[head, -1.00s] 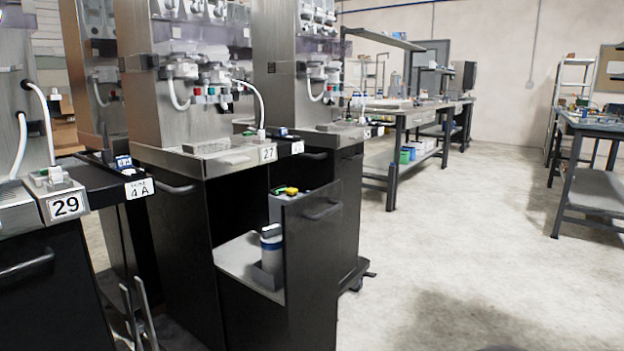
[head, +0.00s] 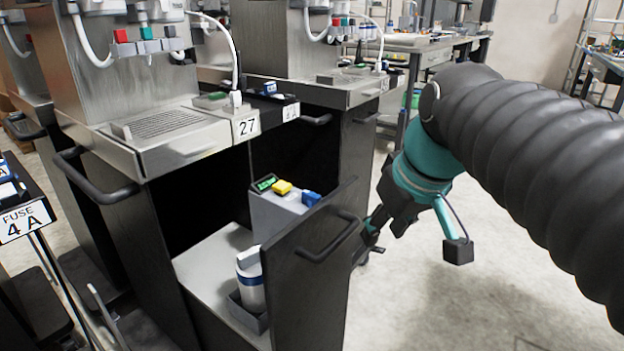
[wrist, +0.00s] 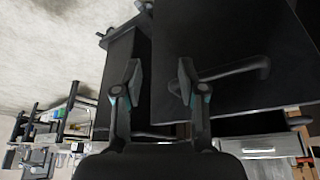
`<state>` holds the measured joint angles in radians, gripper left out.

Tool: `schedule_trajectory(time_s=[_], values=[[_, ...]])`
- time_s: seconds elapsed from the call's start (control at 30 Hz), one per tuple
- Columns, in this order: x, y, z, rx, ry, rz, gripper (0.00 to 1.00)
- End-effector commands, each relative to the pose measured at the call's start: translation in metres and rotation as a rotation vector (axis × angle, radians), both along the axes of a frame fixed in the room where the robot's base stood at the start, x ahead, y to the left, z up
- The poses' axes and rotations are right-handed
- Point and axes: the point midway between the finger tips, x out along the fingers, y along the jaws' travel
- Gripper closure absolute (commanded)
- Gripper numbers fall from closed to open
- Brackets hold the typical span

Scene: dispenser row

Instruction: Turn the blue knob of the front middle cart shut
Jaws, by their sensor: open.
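The cart labelled 27 (head: 165,150) has its lower drawer (head: 205,268) pulled out. In the drawer a grey box (head: 275,222) carries a green piece (head: 264,183), a yellow piece (head: 282,187) and a blue knob-like piece (head: 311,198). Its turn position is too small to tell. My gripper (head: 378,228) is outside the drawer, to the right of its black front panel (head: 315,285), apart from the blue piece. In the wrist view my gripper (wrist: 160,82) is open and empty, facing a black panel with a bar handle (wrist: 235,76). The blue piece is not visible there.
A white canister with a blue band (head: 251,284) stands in a holder in the drawer. The drawer handle (head: 330,240) sticks out towards my gripper. A Fuse 4 A label (head: 22,221) is at the left. The floor (head: 430,300) at the right is clear.

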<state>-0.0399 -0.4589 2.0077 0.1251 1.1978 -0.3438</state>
Motion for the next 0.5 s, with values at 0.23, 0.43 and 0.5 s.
schedule_trajectory(time_s=[0.23,0.43,0.5], values=[[0.059,0.036,0.075,-0.002,0.025,0.307,0.59],[0.083,0.056,0.109,-0.001,0.027,0.487,0.59],[0.087,0.059,0.114,-0.003,0.027,0.521,0.59]])
